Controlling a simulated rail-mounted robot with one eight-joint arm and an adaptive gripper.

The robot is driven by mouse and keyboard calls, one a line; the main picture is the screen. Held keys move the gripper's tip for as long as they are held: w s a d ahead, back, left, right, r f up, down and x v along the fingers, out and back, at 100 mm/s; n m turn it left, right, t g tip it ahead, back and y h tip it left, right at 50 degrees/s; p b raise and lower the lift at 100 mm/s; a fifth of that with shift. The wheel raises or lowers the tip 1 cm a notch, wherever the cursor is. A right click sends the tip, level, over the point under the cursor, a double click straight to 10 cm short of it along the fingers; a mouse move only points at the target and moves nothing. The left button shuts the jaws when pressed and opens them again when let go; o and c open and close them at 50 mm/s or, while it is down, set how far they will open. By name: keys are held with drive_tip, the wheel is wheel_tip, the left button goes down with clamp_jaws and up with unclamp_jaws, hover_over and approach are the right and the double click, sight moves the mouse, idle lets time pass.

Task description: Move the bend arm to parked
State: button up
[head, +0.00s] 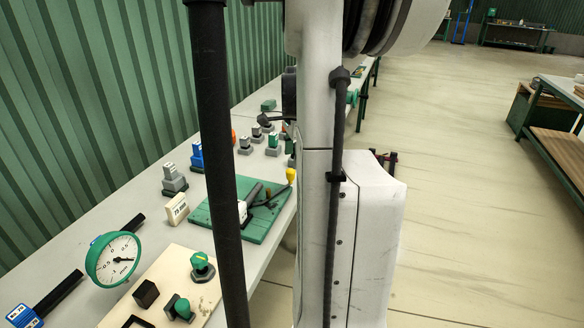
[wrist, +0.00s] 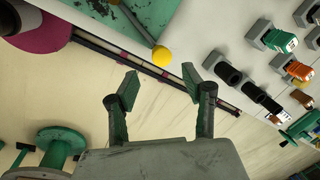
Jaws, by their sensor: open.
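A lever with a yellow knob, which looks like the bend arm, is on a green plate (head: 258,229) on the bench. In the head view the yellow knob (head: 291,175) is at the plate's far right corner, partly beside my arm. In the wrist view the knob (wrist: 161,56) shows just beyond my fingertips, with its pale rod (wrist: 138,23) running up and left over the plate. My gripper (wrist: 160,83) is open and empty, its two fingers apart and not seen touching the knob. No parked mark can be made out. My gripper is hidden in the head view.
Grey fittings with blue, green and orange parts (head: 197,155) stand behind the plate. A small white sign (head: 176,207) stands at its left. A round gauge (head: 113,259) and a board with green knobs (head: 201,266) are nearer.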

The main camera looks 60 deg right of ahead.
drive_tip(key=shift+s+a+r, duration=0.15)
drive_tip(key=shift+r, duration=0.95)
drive_tip(key=shift+s+a+r, duration=0.1)
drive_tip(key=shift+s+r, duration=0.05)
drive_tip(key=shift+r, duration=0.95)
